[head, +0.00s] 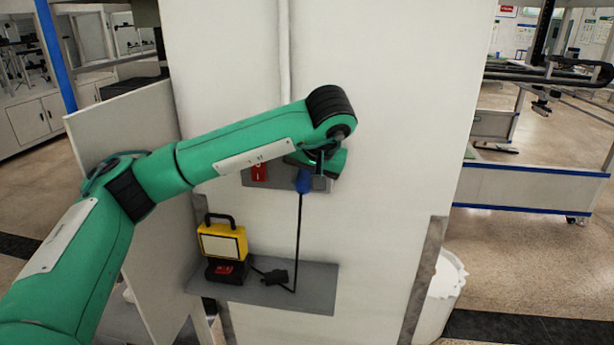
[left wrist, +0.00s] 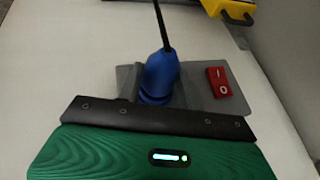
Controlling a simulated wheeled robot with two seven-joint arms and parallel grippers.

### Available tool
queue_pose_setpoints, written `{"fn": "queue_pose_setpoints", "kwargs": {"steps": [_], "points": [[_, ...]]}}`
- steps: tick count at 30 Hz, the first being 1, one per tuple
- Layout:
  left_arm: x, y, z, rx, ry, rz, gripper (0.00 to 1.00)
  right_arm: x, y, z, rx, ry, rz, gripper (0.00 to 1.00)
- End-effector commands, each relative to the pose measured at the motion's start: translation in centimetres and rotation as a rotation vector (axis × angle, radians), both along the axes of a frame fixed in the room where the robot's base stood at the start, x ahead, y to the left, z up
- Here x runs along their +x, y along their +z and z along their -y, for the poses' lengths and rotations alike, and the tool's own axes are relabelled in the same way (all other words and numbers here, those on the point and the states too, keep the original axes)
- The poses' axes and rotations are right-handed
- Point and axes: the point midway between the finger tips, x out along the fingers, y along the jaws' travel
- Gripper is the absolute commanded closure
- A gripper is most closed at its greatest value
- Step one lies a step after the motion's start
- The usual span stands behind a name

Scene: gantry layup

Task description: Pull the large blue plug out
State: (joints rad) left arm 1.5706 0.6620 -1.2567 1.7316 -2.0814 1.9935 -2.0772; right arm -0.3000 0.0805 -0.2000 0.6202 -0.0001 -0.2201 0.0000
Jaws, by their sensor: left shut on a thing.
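The large blue plug (head: 303,182) is at the grey plate (head: 321,184) on the white column, with its black cable hanging down. In the left wrist view the plug (left wrist: 160,75) stands over the grey plate (left wrist: 248,100), its lower end partly hidden behind the dark edge of my gripper. I cannot tell how deep it sits. My left gripper (head: 318,168) is at the plug and shut on it; its fingertips are largely hidden. My right gripper is not in view.
A red switch marked I and O (left wrist: 219,82) is beside the plug on the plate. Below, a grey shelf (head: 312,283) holds a yellow device with a black handle (head: 222,241) and a black connector (head: 275,277). A pale panel (head: 130,150) stands left of the column.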

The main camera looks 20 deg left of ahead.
Motion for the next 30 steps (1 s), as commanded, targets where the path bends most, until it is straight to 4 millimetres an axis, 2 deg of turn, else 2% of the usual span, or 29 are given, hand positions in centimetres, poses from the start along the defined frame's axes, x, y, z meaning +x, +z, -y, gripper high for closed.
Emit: {"fn": "queue_pose_setpoints", "kwargs": {"steps": [21, 30], "points": [[-1.8, 0.0, 0.4, 0.000, -0.001, 0.000, 0.92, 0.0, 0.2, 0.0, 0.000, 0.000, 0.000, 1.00], [-1.9, 0.0, 0.4, 0.001, 0.000, 0.000, 0.92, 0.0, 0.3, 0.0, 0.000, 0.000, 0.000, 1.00]]}}
